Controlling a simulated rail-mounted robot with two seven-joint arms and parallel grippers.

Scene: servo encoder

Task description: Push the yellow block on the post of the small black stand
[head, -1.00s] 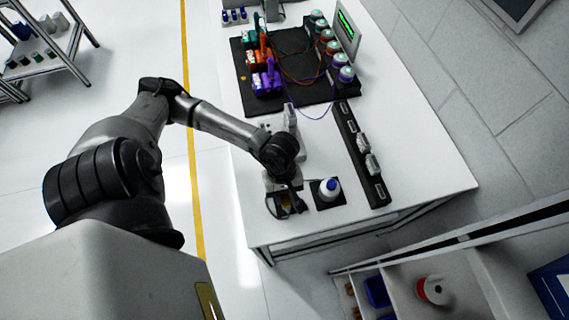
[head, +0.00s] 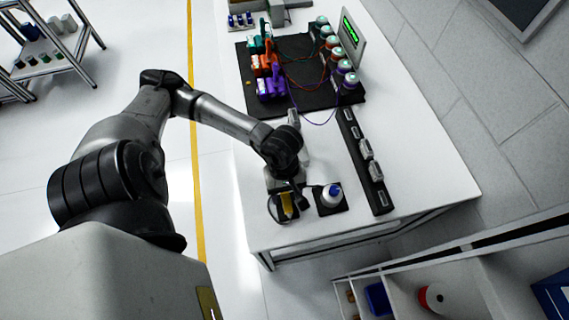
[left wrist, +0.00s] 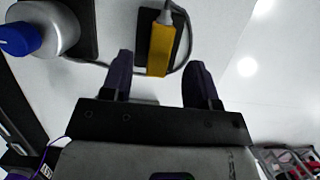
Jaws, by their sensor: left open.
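The yellow block (head: 287,205) is at the front left corner of the white table, over the small black stand. In the left wrist view the yellow block (left wrist: 160,48) has a grey plug and a dark cable at its far end. The stand's black base (left wrist: 181,32) shows beside and behind it; the post is hidden, so I cannot tell how the block sits on it. My left gripper (left wrist: 158,72) is open, its two dark fingers either side of the block's near end with gaps on both sides. My right gripper is not in view.
A black strip with grey connectors (head: 364,155) lies farther right. A black board with coloured parts (head: 290,75) is at the back. The table's front edge is close.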

